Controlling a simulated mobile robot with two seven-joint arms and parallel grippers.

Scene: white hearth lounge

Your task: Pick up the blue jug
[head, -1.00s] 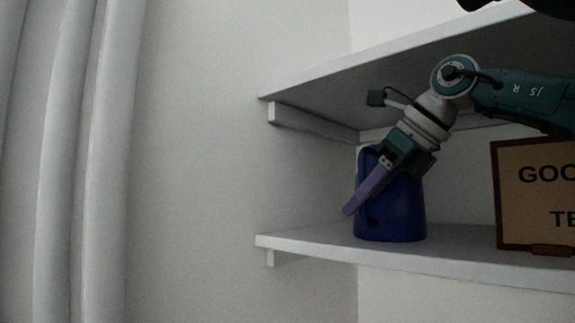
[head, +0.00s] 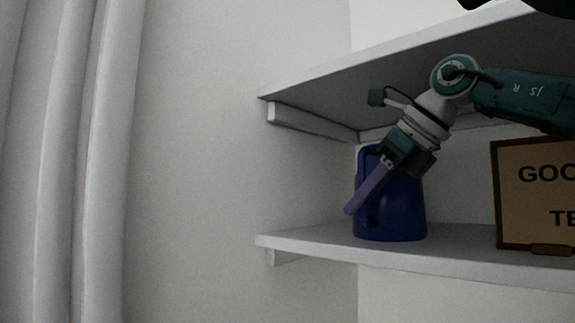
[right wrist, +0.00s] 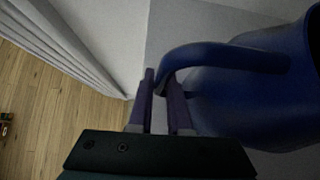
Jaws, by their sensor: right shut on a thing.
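The blue jug (head: 403,215) stands upright on the lower white shelf. In the right wrist view the jug (right wrist: 262,100) fills the right side, with its curved handle (right wrist: 215,52) reaching toward the fingers. My right gripper (head: 352,209) is at the jug's left side, pointing down and to the left. Its purple fingers (right wrist: 163,85) are shut on the handle, with one finger on each side of it. The gripper covers part of the jug in the head view. My left gripper is not in view.
The lower shelf (head: 310,246) holds a framed sign (head: 535,195) to the right of the jug. An upper shelf (head: 330,90) hangs above my right arm. A white wall is to the left, with pale curtain folds (head: 70,160) beyond.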

